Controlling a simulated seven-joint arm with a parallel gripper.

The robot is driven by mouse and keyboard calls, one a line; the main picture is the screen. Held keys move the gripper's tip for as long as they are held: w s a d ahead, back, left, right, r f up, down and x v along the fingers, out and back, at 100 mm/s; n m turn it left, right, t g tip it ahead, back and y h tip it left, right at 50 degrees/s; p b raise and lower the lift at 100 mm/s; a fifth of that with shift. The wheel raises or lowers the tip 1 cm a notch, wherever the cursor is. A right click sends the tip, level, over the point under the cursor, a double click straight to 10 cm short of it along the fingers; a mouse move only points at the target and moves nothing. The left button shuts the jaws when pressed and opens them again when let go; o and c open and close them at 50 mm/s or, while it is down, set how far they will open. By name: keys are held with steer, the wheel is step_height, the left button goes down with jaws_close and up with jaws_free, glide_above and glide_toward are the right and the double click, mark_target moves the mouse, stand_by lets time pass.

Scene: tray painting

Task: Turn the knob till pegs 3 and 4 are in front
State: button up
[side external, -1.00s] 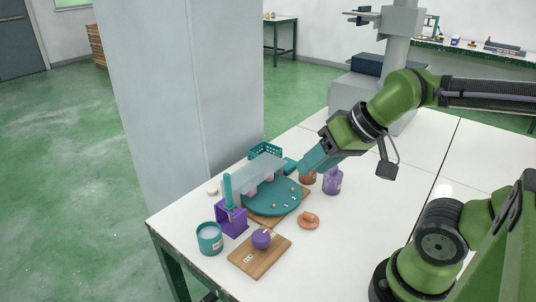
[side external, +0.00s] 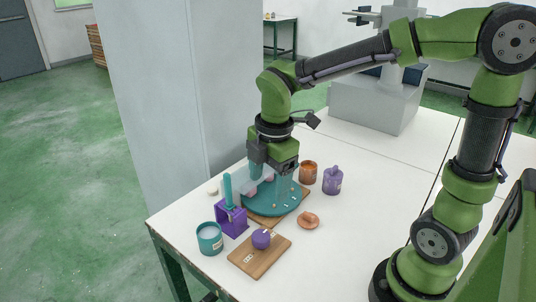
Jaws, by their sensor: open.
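The purple knob (side external: 262,238) sits on a wooden board (side external: 247,261) near the table's front edge, with small white labels on the board. Behind it the round teal turntable (side external: 262,206) rests on another wooden board. Small pegs (side external: 289,204) stand on the turntable; their numbers are too small to read. A translucent grey cover (side external: 250,186) spans part of the turntable. My gripper (side external: 268,192) points down over the back of the turntable, open, apart from the knob. It hides part of the turntable and cover.
A purple holder (side external: 232,218) with a teal upright tool and a teal cup (side external: 210,239) stand left of the knob. An orange-brown jar (side external: 308,172), a purple bottle (side external: 332,181) and an orange piece (side external: 308,220) lie to the right. The table's right side is clear.

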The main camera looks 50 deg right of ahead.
mark_target(261, 235)
steer(key=f+n, duration=0.5)
steer(key=w+a+f+n, duration=0.1)
steer(key=f+n, duration=0.3)
steer(key=f, duration=0.1)
steer(key=f+n+g, duration=0.1)
steer(key=f+n, duration=0.4)
steer(key=f, duration=0.1)
steer(key=shift+w+a+n, duration=0.15)
steer(key=shift+a+n, duration=0.05)
steer(key=shift+n, duration=0.1)
steer(key=c, duration=1.1)
steer(key=shift+o, duration=0.2)
